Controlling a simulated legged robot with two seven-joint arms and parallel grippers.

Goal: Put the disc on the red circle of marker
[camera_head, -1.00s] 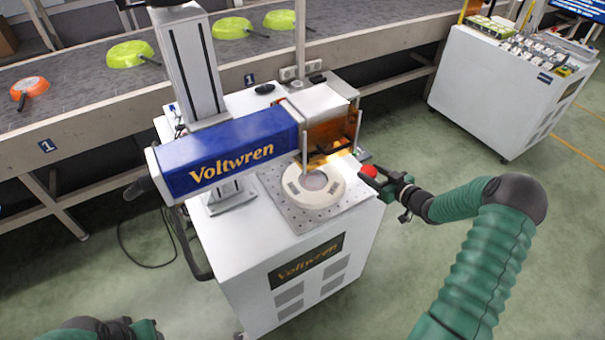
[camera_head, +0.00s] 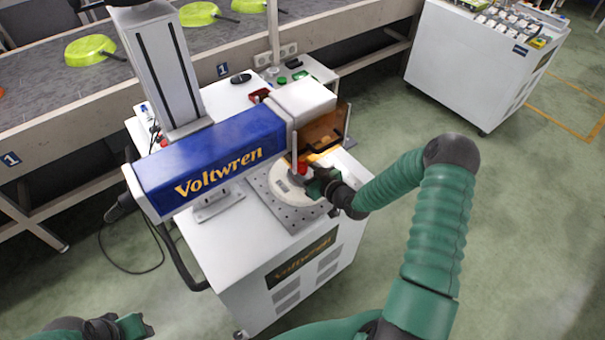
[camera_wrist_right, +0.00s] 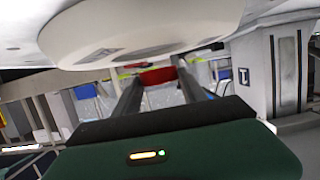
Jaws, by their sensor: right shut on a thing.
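The marker is a white cabinet machine (camera_head: 220,240) with a blue head marked Voltwren (camera_head: 215,160). On its perforated plate (camera_head: 290,222) lies a round cream base (camera_head: 284,198). My right gripper (camera_head: 308,175) is shut on a small red piece, seemingly the disc (camera_head: 302,168), and holds it over the base, beside the head's amber guard. In the right wrist view the red piece (camera_wrist_right: 158,76) sits between the fingertips, with the cream base (camera_wrist_right: 130,28) close by. The red circle cannot be made out. My left gripper (camera_head: 132,325) is at the lower left, apart from everything.
A conveyor (camera_head: 80,110) with green pans (camera_head: 90,50) runs behind the marker. The amber guard (camera_head: 325,130) and a thin upright post (camera_head: 294,155) stand close to my right gripper. Another white cabinet (camera_head: 470,70) stands at the upper right. The floor at right is clear.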

